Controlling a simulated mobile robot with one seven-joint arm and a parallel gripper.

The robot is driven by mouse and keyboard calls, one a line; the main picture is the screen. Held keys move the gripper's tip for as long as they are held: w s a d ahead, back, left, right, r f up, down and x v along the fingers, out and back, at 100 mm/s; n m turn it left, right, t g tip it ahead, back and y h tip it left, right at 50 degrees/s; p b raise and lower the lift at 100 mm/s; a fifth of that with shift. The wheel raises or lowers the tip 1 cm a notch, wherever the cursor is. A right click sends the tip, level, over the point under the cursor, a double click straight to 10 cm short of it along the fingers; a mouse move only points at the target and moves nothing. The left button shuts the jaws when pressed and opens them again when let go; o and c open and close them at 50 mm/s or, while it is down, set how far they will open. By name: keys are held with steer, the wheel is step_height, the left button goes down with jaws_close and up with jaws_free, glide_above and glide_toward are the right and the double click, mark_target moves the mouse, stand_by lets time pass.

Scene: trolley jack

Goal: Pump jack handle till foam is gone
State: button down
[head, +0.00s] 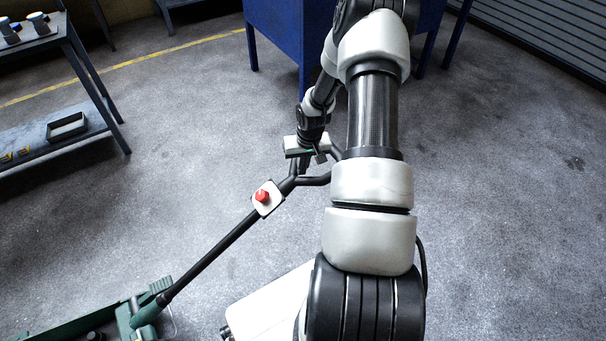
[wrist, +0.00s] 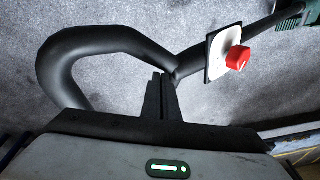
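The green trolley jack (head: 145,318) is at the lower left of the head view, cut off by the frame. Its long black handle (head: 215,250) slopes up to the right and ends in a loop grip. The loop (wrist: 60,62) fills the left of the wrist view. A white plate with a red knob (head: 263,196) sits on the handle; it also shows in the wrist view (wrist: 238,58). My gripper (head: 303,168) is at the loop end. Its fingers (wrist: 160,92) are close together, their tips at the fork of the loop; contact is unclear. I see no foam.
A blue cabinet or bench (head: 275,35) on legs stands behind my arm. A grey shelf table (head: 50,140) with cups and a small tray stands at the left. The floor around the handle is clear. A yellow line crosses the floor behind.

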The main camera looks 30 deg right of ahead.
step_height(320, 180, up, 6)
steer(key=s+p, duration=0.1)
steer(key=shift+d, duration=0.45)
steer(key=shift+d+r, duration=0.2)
steer(key=shift+r, duration=0.05)
stand_by(0.5)
